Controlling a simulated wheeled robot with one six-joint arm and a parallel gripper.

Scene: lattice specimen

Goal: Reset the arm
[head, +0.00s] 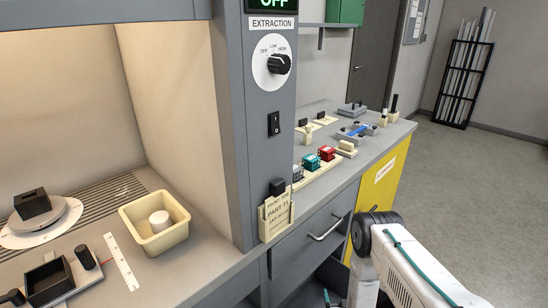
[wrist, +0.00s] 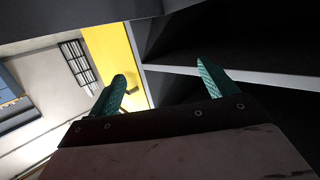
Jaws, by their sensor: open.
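My gripper (wrist: 158,88) shows in the wrist view with its two teal fingers spread apart and nothing between them. Past the fingertips are a yellow panel, a pale shelf edge and a dark space. In the head view my white arm reaches in from the lower right, in front of the bench's drawer side. The gripper itself is mostly hidden there, low by the dark opening under the bench.
A grey bench (head: 207,268) carries a cream tub (head: 140,226) and small coloured blocks (head: 310,161). A drawer handle (head: 325,229) and a yellow cabinet panel (head: 385,190) face my arm. A dark rack (head: 463,85) stands far off; the floor (head: 480,185) at right is clear.

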